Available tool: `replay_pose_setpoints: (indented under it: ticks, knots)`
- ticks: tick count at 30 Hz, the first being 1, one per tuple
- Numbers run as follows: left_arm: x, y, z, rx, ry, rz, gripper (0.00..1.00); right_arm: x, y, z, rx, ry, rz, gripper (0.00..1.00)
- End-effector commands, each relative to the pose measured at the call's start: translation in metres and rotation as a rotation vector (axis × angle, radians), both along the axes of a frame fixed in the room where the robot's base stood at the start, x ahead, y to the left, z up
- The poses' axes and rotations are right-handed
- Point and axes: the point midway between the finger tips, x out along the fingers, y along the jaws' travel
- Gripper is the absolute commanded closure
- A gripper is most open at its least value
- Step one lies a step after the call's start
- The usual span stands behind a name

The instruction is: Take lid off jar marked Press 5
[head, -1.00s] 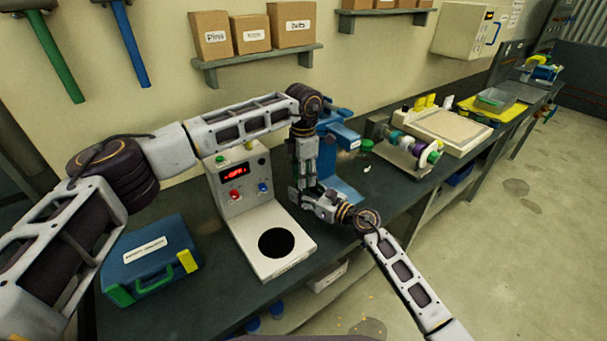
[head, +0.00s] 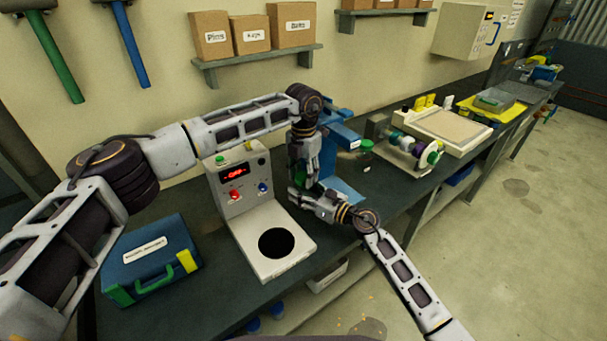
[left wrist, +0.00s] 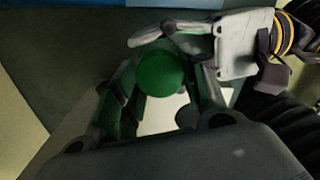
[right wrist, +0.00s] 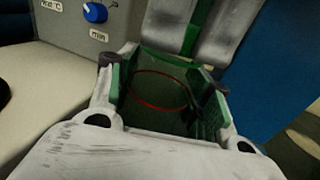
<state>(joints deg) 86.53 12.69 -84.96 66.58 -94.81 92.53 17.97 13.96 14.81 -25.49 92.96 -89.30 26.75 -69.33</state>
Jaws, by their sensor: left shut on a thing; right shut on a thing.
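In the left wrist view a round green lid (left wrist: 160,73) sits between the fingers of my left gripper (left wrist: 166,88), which is shut on it. In the head view this gripper (head: 304,182) hangs down in front of the blue machine. My right gripper (right wrist: 165,82) is shut on a see-through greenish jar (right wrist: 158,105), with a thin red ring showing in it. In the head view the right gripper (head: 303,196) reaches in from the lower right, just below the left one. The jar's label is hidden, and I cannot tell whether the lid touches the jar.
A white press unit (head: 285,255) with a red display stands left of my grippers. A blue machine (head: 342,140) is close behind them. Another green-lidded jar (head: 367,158) stands to the right. A blue case (head: 150,262) lies at the left of the bench.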

Motion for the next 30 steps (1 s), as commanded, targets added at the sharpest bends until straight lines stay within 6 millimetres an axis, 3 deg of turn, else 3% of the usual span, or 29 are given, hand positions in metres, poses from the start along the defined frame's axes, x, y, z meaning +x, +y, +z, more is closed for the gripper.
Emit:
replay_pose_setpoints:
  ticks: [3,4,8,20,30]
  knots:
    - [0.001,0.000,0.000,0.000,-0.001,0.000,0.87,0.000,0.000,0.000,0.000,0.000,0.001,1.00]
    - [0.001,0.000,0.000,0.000,-0.001,0.000,0.54,0.000,0.000,0.000,0.000,0.000,0.001,1.00]
    - [0.000,0.000,0.000,0.000,-0.001,-0.001,0.38,0.000,0.000,0.000,0.000,0.000,0.001,1.00]
    - [0.000,0.000,0.002,-0.001,-0.001,-0.002,0.37,0.000,0.000,0.000,0.000,0.000,0.001,1.00]
    - [0.000,0.000,0.029,0.000,-0.001,-0.002,0.37,0.000,0.000,0.000,0.000,0.000,0.001,1.00]
